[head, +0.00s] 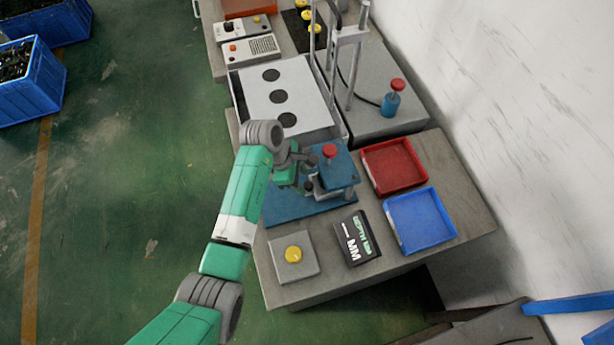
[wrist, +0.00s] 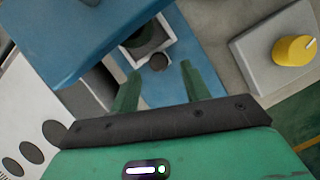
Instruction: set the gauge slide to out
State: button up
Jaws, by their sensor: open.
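The blue gauge (head: 338,172) with a red knob (head: 329,151) on top stands on a blue base plate (head: 300,207). My gripper (head: 305,178) is at the left side of the gauge, and the arm hides part of it. In the wrist view my gripper (wrist: 160,72) is open, with its two green fingers apart. A small dark round knob (wrist: 158,62) shows between the fingertips, in front of a square grey-framed opening (wrist: 148,40). I see no finger closed on it. Which part is the slide, and its position, I cannot tell for sure.
A red tray (head: 393,166) and a blue tray (head: 420,220) lie right of the gauge. A dark depth display (head: 356,238) and a grey box with a yellow knob (head: 293,255) are in front. A white panel with dark discs (head: 284,97) stands behind.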

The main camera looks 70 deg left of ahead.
jog(key=shift+x, duration=1.45)
jog(key=shift+c, duration=0.3)
